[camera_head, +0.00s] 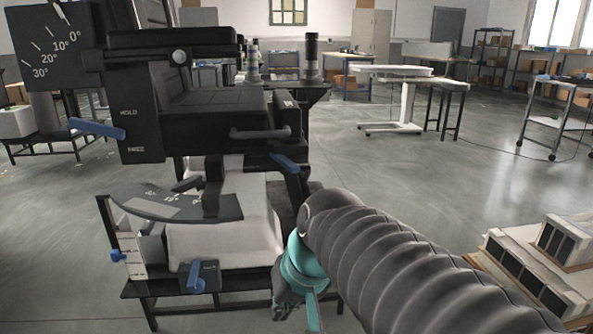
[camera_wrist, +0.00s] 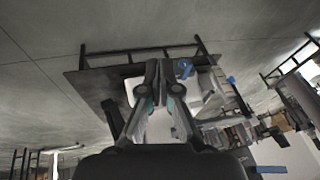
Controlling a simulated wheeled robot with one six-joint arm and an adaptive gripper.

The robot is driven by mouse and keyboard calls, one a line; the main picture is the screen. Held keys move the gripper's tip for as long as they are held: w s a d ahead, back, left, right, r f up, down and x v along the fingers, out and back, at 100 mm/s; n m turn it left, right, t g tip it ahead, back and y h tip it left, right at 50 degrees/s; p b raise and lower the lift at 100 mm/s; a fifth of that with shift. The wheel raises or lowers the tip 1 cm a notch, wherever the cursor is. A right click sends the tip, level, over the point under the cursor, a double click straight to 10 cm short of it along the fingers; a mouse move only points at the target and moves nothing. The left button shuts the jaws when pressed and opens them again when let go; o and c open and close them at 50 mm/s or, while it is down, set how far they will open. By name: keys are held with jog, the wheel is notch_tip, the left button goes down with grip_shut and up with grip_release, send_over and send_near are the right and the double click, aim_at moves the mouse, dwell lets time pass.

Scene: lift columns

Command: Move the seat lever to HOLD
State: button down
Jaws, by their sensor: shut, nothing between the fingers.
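The seat lever (camera_head: 97,128) is a blue handle on the left side of a black block in the head view. It juts left, its free end tilted slightly up. White HOLD and FREE labels are on the block (camera_head: 142,130), HOLD above and FREE below; the lever's root lies between their heights. I cannot tell which setting it is in. My gripper (camera_head: 290,303) is low, right of and well below the seat lever, partly hidden by my arm. In the wrist view my gripper (camera_wrist: 158,70) has its fingers together and empty.
Other blue levers stand on the device: one on the right (camera_head: 285,161), one on the low front plate (camera_head: 197,276), one on the left slider (camera_head: 118,256). A curved scale plate (camera_head: 165,206) juts out at the front. Boxes (camera_head: 530,270) lie at right. Floor beyond is open.

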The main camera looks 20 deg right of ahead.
jog(key=w+d+r+m+y, duration=0.1)
jog(key=w+r+m+y, duration=0.2)
jog(key=w, duration=0.6)
jog(key=m+t+y+b, duration=0.3)
jog(key=t+y, duration=0.4)
jog(key=y, duration=0.2)
send_near(309, 167)
jog(key=s+a+r, duration=0.1)
jog(key=s, duration=0.1)
jog(key=x, duration=1)
jog(key=shift+s+a+r, duration=0.1)
jog(key=shift+s+a, duration=0.05)
jog(key=shift+s, duration=0.15)
